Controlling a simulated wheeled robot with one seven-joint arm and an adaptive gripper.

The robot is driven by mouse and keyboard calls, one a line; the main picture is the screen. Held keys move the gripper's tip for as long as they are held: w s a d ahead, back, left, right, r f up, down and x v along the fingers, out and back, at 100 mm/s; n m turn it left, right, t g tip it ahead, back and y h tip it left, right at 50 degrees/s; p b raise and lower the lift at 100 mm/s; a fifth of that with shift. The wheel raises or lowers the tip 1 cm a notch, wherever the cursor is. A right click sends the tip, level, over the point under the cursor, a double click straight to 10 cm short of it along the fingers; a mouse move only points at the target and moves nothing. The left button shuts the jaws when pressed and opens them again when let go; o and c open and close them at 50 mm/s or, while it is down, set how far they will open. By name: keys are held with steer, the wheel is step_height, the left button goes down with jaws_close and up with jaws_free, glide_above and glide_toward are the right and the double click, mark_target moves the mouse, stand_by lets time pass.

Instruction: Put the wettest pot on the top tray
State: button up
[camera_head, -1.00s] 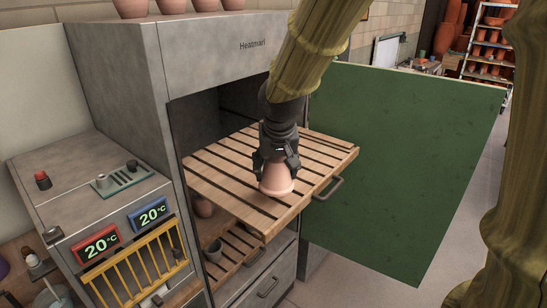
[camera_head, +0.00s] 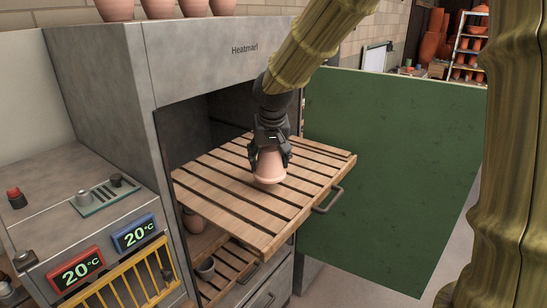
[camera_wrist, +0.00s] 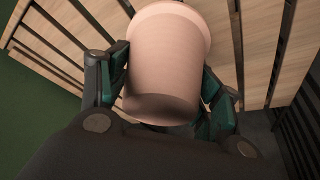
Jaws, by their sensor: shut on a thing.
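My gripper (camera_head: 269,150) is shut on a pale pink clay pot (camera_head: 268,167), with the pot's wide rim facing down. The pot is over the slatted wooden top tray (camera_head: 225,205), which is pulled out of the grey cabinet. I cannot tell whether the rim touches the slats. In the wrist view the pot (camera_wrist: 166,65) sits between both fingers, with slats behind it. More pots stand lower in the cabinet: a reddish one (camera_head: 193,221) and a greyish, darker one (camera_head: 206,267) on the lower slatted tray (camera_head: 232,272).
The green cabinet door (camera_head: 390,175) stands open to the right of the tray. A control box with two 20 °C displays (camera_head: 133,232) and a yellow rack (camera_head: 130,285) is at left. Several pots (camera_head: 158,8) stand on the cabinet top. The tray around the held pot is bare.

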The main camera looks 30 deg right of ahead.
steer(key=w+d+p, duration=0.1)
steer(key=w+d, duration=0.2)
steer(key=w+d+p, duration=0.1)
steer(key=w, duration=0.1)
steer(key=shift+w+d+f+p, duration=0.1)
steer(key=shift+d+f+p, duration=0.05)
steer(key=shift+f+p, duration=0.2)
steer(key=shift+w+d+r+p, duration=0.1)
steer(key=shift+w+d+p, duration=0.2)
steer(key=shift+d, duration=0.1)
steer(key=f+p, duration=0.1)
steer(key=f, duration=0.2)
steer(key=shift+w+d+p, duration=0.1)
steer(key=shift+w+p, duration=0.1)
steer(key=shift+p, duration=0.15)
steer(key=shift+s+f, duration=0.1)
steer(key=shift+f, duration=0.3)
steer(key=shift+f, duration=0.1)
steer(key=o, duration=1.2)
steer(key=shift+c, duration=0.2)
